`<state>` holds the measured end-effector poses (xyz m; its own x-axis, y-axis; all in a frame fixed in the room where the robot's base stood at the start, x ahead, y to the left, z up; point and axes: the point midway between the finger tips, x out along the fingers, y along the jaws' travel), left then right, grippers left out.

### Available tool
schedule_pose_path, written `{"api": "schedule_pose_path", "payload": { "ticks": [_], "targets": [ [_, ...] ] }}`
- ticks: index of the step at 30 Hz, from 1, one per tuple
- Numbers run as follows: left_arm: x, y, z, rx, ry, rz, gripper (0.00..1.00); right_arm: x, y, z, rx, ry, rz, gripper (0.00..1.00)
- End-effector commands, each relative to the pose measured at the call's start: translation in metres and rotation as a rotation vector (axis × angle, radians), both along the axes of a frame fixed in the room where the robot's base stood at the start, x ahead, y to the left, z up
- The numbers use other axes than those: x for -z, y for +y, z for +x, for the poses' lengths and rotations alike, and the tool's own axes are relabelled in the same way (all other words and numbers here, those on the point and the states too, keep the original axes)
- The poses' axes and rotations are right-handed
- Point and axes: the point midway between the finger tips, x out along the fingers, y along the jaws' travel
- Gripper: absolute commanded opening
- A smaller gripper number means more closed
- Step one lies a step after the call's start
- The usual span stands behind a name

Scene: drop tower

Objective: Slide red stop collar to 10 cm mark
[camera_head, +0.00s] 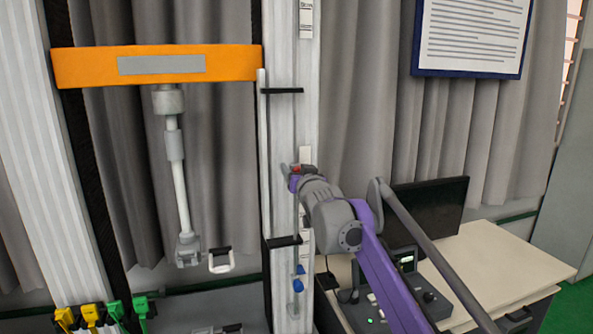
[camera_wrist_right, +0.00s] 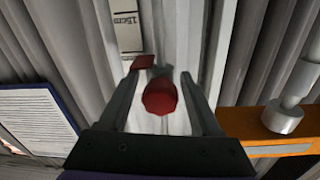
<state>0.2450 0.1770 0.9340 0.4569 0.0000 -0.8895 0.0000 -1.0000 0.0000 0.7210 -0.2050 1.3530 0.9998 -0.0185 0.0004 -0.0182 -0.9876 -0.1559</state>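The red stop collar (camera_head: 295,169) is on the upright guide at the middle of the head view, partly hidden by my right gripper (camera_head: 291,177). In the right wrist view, its round red knob (camera_wrist_right: 160,97) sits between the two fingers of my right gripper (camera_wrist_right: 160,75), with a narrow gap on each side. A flat red tab (camera_wrist_right: 143,62) shows beside the left fingertip, close to the scale label reading 15cm (camera_wrist_right: 129,22). The right gripper looks open around the knob. The head view's scale labels are too small to read. My left gripper is not in view.
Black brackets (camera_head: 282,91) cross the guide above and below the collar. Blue parts (camera_head: 298,278) sit lower on it. An orange crossbeam (camera_head: 85,67) with a hanging rod (camera_head: 178,180) is to the left. A desk (camera_head: 490,270) with a monitor (camera_head: 430,208) stands right.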

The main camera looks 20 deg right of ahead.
Motion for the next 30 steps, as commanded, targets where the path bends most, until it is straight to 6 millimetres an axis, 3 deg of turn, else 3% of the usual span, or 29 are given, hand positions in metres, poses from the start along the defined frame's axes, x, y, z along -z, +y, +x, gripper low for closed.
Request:
{"api": "schedule_pose_path", "payload": {
  "ticks": [1, 10, 30],
  "targets": [
    [0.0000, 0.0000, 0.0000, 0.000, 0.000, 0.000, 0.50, 0.0000, 0.0000, -0.0001, 0.000, 0.000, 0.000, 0.54],
    [0.0000, 0.0000, 0.0000, 0.000, 0.000, 0.000, 0.50, -0.0001, -0.0002, -0.0002, 0.000, 0.000, 0.000, 0.00],
    [-0.0001, 0.0000, 0.0000, 0.000, 0.000, 0.000, 0.50, -0.0001, -0.0007, -0.0003, 0.001, 0.000, 0.001, 0.00]
  ]
}}
